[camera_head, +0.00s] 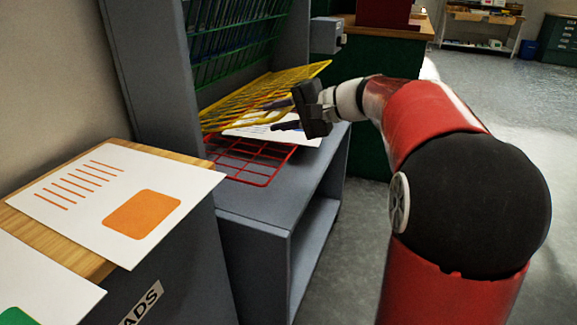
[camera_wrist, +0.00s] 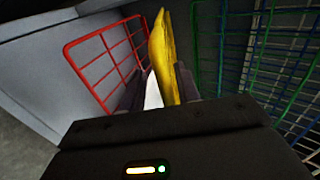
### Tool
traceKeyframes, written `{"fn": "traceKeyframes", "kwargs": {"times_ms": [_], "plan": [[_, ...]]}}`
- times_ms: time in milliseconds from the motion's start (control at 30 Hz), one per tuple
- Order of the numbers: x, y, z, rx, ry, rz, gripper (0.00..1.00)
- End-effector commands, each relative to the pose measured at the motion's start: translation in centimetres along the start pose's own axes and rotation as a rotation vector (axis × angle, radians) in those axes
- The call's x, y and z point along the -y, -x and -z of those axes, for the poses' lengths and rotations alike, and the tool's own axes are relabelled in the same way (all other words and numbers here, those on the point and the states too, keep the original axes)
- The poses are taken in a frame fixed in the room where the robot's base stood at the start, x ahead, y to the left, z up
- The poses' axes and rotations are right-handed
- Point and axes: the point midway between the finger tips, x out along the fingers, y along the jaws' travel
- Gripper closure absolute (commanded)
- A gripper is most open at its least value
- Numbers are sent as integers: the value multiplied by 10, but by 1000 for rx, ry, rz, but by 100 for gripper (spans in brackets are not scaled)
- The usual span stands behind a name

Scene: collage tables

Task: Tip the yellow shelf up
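The yellow shelf (camera_head: 262,94) is a wire rack in the grey stand, tilted with its near right corner raised. In the wrist view, a yellow edge (camera_wrist: 172,62) rises between my fingers, close to the right one. My gripper (camera_head: 284,115) is at the shelf's front side, its fingers spread apart, with the upper finger near the shelf's underside. I cannot tell whether it touches. In the wrist view my gripper (camera_wrist: 160,92) has a gap between its fingers, and a white sliver (camera_wrist: 152,92) shows there.
A printed white sheet (camera_head: 312,133) lies below the yellow shelf, above a red wire shelf (camera_head: 250,172). Green and blue wire shelves (camera_head: 235,30) stand steeply tipped up behind. An orange-printed sheet (camera_head: 85,225) lies on the wooden-topped cabinet at left. Open floor is at right.

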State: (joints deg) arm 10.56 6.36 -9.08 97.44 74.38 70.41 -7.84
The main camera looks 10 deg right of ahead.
Motion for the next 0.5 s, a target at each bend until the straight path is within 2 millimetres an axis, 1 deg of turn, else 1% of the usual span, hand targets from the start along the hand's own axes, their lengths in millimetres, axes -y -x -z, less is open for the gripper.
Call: {"fn": "traceKeyframes", "kwargs": {"times_ms": [33,200,333,500], "plan": [[-17,-5,2,1,-4,-1,68],[-50,-12,5,0,-3,1,68],[-69,-17,6,-1,-5,49,68],[-79,-20,5,0,-3,103,68]]}}
